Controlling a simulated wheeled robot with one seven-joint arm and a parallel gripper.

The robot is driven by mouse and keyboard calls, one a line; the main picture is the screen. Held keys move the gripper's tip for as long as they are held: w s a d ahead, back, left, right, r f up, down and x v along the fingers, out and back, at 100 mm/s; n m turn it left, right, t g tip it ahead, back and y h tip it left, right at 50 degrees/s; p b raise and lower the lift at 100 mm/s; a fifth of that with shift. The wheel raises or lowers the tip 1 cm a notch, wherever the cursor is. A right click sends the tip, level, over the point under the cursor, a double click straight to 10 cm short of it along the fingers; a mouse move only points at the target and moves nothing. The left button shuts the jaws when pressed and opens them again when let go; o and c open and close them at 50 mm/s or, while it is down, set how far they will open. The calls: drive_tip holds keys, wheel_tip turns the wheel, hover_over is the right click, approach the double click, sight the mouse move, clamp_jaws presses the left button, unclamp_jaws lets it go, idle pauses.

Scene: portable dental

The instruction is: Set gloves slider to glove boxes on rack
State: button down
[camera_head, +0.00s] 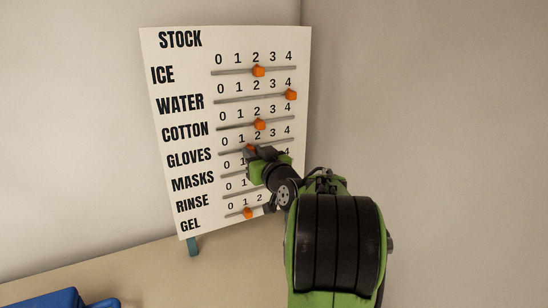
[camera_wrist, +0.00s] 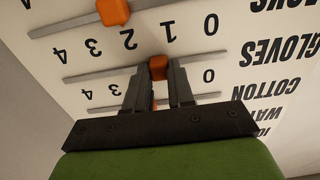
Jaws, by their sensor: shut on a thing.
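The white STOCK board (camera_head: 165,110) carries labelled rows of sliders. The gloves slider (camera_head: 251,148) is an orange knob on the rail beside the GLOVES label. In the wrist view, upside down, this knob (camera_wrist: 158,67) sits between my fingers. It stands roughly between 1 and 2; the exact setting is hard to read, as my fingers cover some numbers. My gripper (camera_head: 258,156) is shut on it, and its fingers (camera_wrist: 159,80) flank the knob from both sides. No rack or glove boxes are in view.
The ice (camera_head: 259,71), water (camera_head: 291,94) and cotton (camera_head: 260,124) knobs are above. A masks knob (camera_wrist: 112,10) is on the neighbouring rail below. The gel knob (camera_head: 248,213) is lowest. The board stands on a beige counter (camera_head: 140,275) against a wall corner. A blue object (camera_head: 60,299) is at lower left.

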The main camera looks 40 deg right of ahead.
drive_tip(key=shift+w+a, duration=0.25)
drive_tip(key=shift+a, duration=0.55)
drive_tip(key=c, duration=1)
unclamp_jaws()
drive_tip(key=shift+o, duration=0.2)
drive_tip(key=shift+s, duration=0.1)
drive_tip(key=b+v, duration=0.2)
drive_tip(key=v, duration=1.3)
drive_tip(key=shift+s+a, duration=0.2)
drive_tip(key=shift+a, duration=0.05)
